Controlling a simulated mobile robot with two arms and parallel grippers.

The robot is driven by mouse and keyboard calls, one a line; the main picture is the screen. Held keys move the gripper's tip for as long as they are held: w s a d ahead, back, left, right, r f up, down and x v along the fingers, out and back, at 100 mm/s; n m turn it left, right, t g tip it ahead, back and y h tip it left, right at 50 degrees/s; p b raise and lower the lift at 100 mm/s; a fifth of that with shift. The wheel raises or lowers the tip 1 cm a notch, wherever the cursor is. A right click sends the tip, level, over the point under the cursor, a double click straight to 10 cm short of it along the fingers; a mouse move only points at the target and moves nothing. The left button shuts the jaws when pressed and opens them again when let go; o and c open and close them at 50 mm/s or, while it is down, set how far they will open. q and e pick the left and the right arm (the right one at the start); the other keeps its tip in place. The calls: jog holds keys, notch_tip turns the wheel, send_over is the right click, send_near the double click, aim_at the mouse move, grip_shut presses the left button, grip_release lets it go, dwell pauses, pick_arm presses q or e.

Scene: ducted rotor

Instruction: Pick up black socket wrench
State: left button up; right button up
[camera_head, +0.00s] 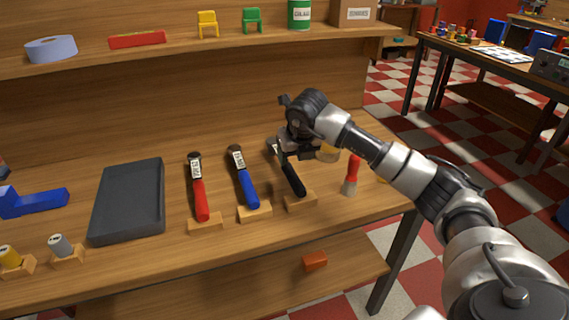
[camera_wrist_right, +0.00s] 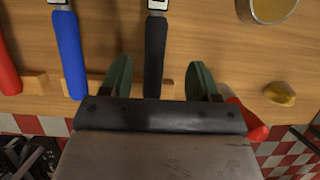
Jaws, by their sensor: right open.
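The black socket wrench (camera_head: 292,179) lies on the wooden workbench, its handle end on a small wooden block. In the right wrist view its black handle (camera_wrist_right: 155,58) runs between my two fingers. My right gripper (camera_head: 283,158) is over the wrench, and its body hides part of the upper wrench. In the right wrist view the gripper (camera_wrist_right: 160,80) is open, with one green finger on each side of the handle and gaps between. I cannot tell the fingers' exact height over the bench. My left gripper is not in view.
A blue-handled wrench (camera_head: 246,186) and a red-handled wrench (camera_head: 200,196) lie to the left on blocks. A red brush-like tool (camera_head: 352,174) stands close on the right, and a round container (camera_wrist_right: 270,8) is behind it. A dark tray (camera_head: 128,202) sits farther left. A shelf overhangs the back.

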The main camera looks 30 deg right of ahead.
aim_at(289, 167)
jog(key=x, duration=0.4)
jog(key=p+x, duration=0.1)
jog(key=x, duration=0.3)
jog(key=shift+w+a, duration=0.2)
jog(key=shift+a, duration=0.05)
jog(key=shift+r, duration=0.15)
jog(key=c, duration=1.1)
